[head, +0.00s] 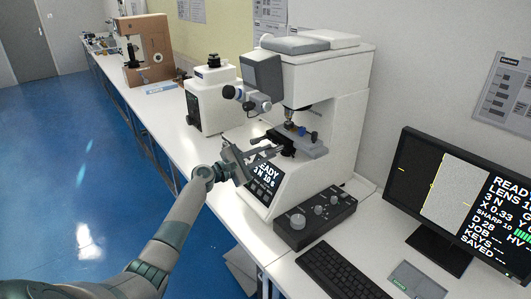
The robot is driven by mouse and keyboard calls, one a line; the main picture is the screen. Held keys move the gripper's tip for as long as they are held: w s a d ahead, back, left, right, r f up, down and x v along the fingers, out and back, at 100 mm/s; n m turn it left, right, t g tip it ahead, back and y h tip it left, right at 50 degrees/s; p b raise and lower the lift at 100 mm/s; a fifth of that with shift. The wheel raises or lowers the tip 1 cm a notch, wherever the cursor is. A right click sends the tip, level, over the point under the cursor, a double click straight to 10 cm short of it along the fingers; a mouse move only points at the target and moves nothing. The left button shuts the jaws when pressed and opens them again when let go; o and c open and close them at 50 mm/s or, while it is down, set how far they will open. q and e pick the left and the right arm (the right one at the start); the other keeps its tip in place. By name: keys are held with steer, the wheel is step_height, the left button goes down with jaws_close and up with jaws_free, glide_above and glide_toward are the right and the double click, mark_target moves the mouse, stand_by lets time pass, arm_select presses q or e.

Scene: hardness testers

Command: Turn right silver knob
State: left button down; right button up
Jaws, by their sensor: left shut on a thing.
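The hardness tester (335,115) is a white machine with a grey-topped head, standing on the white bench. Its stage (308,148) is grey with dark and blue knobs. My left gripper (275,150) reaches in from the left, in front of the tester's screen, and its fingers are shut on a small stage knob. The fingers mostly hide that knob, so I cannot tell its colour. A black control box (310,232) in front of the tester carries silver knobs: a large left one (298,221), a middle one (318,210) and a right one (333,199). My right gripper is not in view.
A keyboard (340,273) and a monitor (455,200) stand at the right. A smaller white device (208,97) and a brown tester (150,45) stand farther back along the bench. The blue floor (70,170) at the left is clear.

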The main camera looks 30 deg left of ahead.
arm_select(q)
steer(key=c, duration=1.6)
jaws_free()
steer(key=shift+s+a+f, duration=0.15)
steer(key=shift+s+a, duration=0.05)
steer(key=shift+s, duration=0.2)
steer(key=shift+b+v, duration=2.85)
steer(key=shift+v, duration=5.45)
